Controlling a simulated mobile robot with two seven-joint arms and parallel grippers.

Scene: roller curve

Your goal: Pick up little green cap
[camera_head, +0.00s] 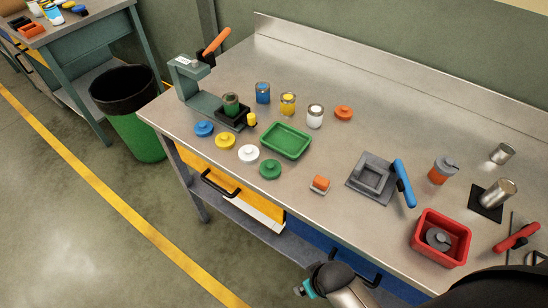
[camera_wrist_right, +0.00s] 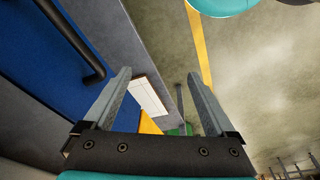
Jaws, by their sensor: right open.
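The little green cap (camera_head: 270,169) lies flat on the metal workbench (camera_head: 330,150) in the head view. It is just below the green tray (camera_head: 286,140), apart from it. A white cap (camera_head: 248,153) lies to its upper left. My right gripper (camera_wrist_right: 160,85) is open and empty in the right wrist view, facing the bench's drawer fronts and the floor. The green cap is not visible in that view. My left gripper is not in view.
Yellow (camera_head: 225,141), blue (camera_head: 204,128) and orange (camera_head: 343,112) caps lie nearby. Small cans stand behind the tray, and a press (camera_head: 194,85) stands at left. An orange block (camera_head: 320,184) sits right of the green cap. A red bin (camera_head: 440,237) is at lower right.

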